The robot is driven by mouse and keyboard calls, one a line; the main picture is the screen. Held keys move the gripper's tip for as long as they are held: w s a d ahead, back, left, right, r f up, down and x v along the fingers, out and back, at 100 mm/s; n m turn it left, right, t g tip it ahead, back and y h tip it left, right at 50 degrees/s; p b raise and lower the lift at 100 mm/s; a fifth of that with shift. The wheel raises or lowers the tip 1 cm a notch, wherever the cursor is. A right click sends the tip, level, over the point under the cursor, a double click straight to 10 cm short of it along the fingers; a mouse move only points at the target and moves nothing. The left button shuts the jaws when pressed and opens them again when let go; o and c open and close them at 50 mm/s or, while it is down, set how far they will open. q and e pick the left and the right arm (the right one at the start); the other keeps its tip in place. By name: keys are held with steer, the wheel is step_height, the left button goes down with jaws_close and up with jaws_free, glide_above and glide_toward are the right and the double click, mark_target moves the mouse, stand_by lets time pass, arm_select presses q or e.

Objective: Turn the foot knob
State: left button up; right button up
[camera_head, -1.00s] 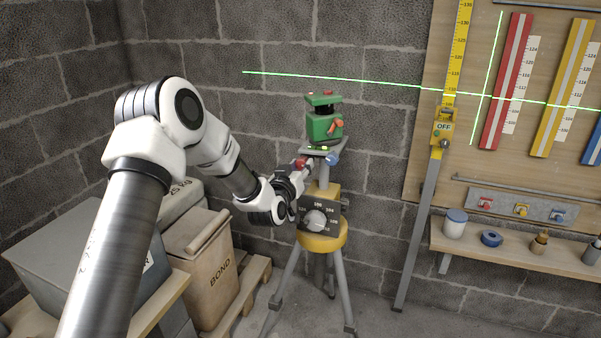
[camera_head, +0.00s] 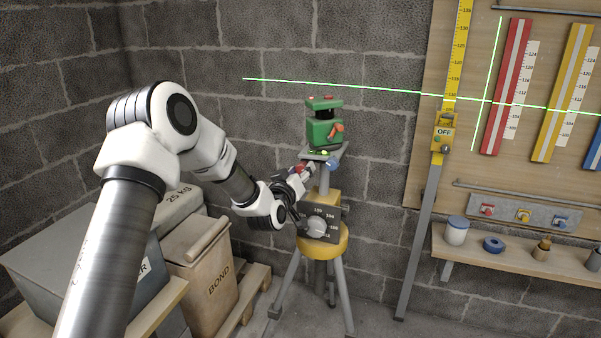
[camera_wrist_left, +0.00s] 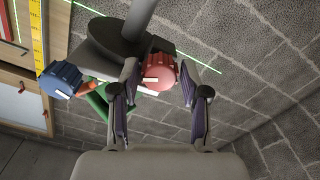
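A green laser level (camera_head: 323,130) sits on a grey plate on top of a yellow tripod (camera_head: 322,240). Below the plate are a red foot knob (camera_head: 298,169) and a blue foot knob (camera_head: 332,164). In the left wrist view the red knob (camera_wrist_left: 159,73) lies between the fingertips, with a gap showing on each side. The blue knob (camera_wrist_left: 61,79) is further left there, outside the fingers. My left gripper (camera_wrist_left: 160,82) is open around the red knob. In the head view it (camera_head: 303,178) partly hides that area. My right gripper is not in view.
A dial box (camera_head: 318,222) with a grey knob is on the tripod, just below my left gripper. A yellow staff with an OFF box (camera_head: 443,132) and a shelf (camera_head: 520,257) stand right. A BOND bag (camera_head: 200,262) and grey boxes are left. A green laser line crosses the wall.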

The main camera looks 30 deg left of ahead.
arm_select(q)
steer(key=shift+s, duration=0.1)
steer(key=v, duration=1.1)
steer(key=shift+s, duration=0.4)
steer(key=shift+f, duration=0.1)
steer(key=s+d+f+m+g+h+p, duration=0.2)
steer(key=s+d+f+m+g+p, duration=0.25)
steer(key=f, duration=0.55)
steer(key=s+d+f+m+g+h+p, duration=0.1)
steer(key=s+d+f+g+h+p, duration=0.15)
steer(key=s+d+f, duration=0.4)
steer(key=s+d+f+g+p, duration=0.1)
steer(key=s+d+f+g, duration=0.1)
steer(key=s, duration=0.5)
steer(key=s+d+f+m+g+p, duration=0.1)
steer(key=s+d+f+g, duration=0.1)
steer(key=s+f+g, duration=0.3)
steer(key=s+d+f+m+g, duration=0.1)
steer(key=s+f+g, duration=0.2)
steer(key=s, duration=0.8)
step_height(320, 180, down, 2)
steer(key=shift+d+f+g+p, duration=0.25)
steer(key=shift+d+g+p, duration=0.05)
steer(key=shift+d+p, duration=0.1)
